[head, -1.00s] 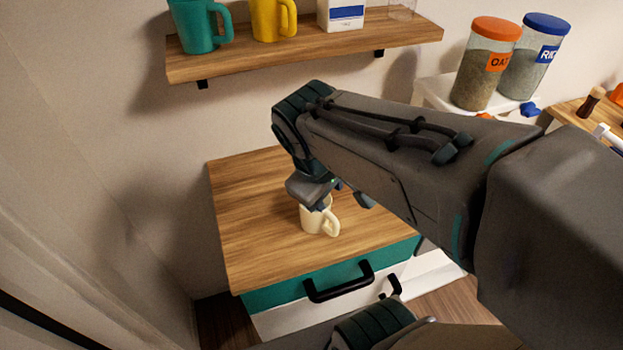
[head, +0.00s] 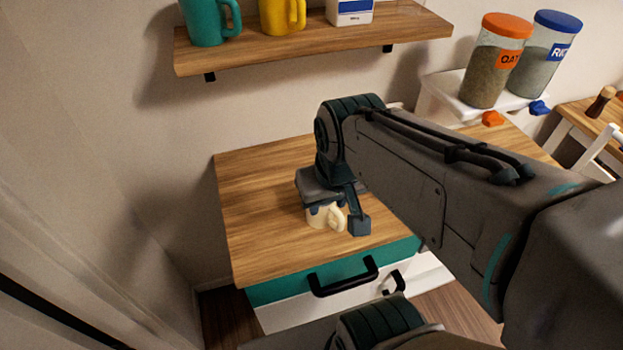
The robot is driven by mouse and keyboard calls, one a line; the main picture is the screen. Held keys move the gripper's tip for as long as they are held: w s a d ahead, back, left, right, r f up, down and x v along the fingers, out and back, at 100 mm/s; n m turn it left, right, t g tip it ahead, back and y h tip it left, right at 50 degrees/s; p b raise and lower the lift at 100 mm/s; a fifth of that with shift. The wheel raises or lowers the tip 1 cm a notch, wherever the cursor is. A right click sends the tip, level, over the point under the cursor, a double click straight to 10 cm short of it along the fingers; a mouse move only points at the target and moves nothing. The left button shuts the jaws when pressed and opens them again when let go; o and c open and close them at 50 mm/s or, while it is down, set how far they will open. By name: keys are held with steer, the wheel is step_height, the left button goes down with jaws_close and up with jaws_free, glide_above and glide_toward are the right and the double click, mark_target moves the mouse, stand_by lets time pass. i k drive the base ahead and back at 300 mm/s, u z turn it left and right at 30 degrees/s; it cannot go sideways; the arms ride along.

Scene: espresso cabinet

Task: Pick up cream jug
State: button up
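The cream jug (head: 324,218) stands upright on the wooden top of the cabinet (head: 262,235), with its handle toward the front right. My gripper (head: 337,214) points down over it, with its palm just above the rim and hiding the jug's top. One finger hangs to the right of the handle and another finger part shows at the jug's upper front. The fingers are spread apart. Whether either finger touches the jug cannot be made out.
A wall shelf (head: 300,42) above holds a teal mug (head: 208,22), a yellow mug (head: 282,15) and a white box (head: 349,10). Jars with orange (head: 494,62) and blue (head: 545,55) lids stand at the right. The cabinet top left of the jug is clear.

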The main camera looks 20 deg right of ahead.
mark_target(324, 219)
steer(key=k, duration=1)
steer(key=u, duration=0.65)
steer(key=i, duration=0.8)
steer(key=z, duration=0.7)
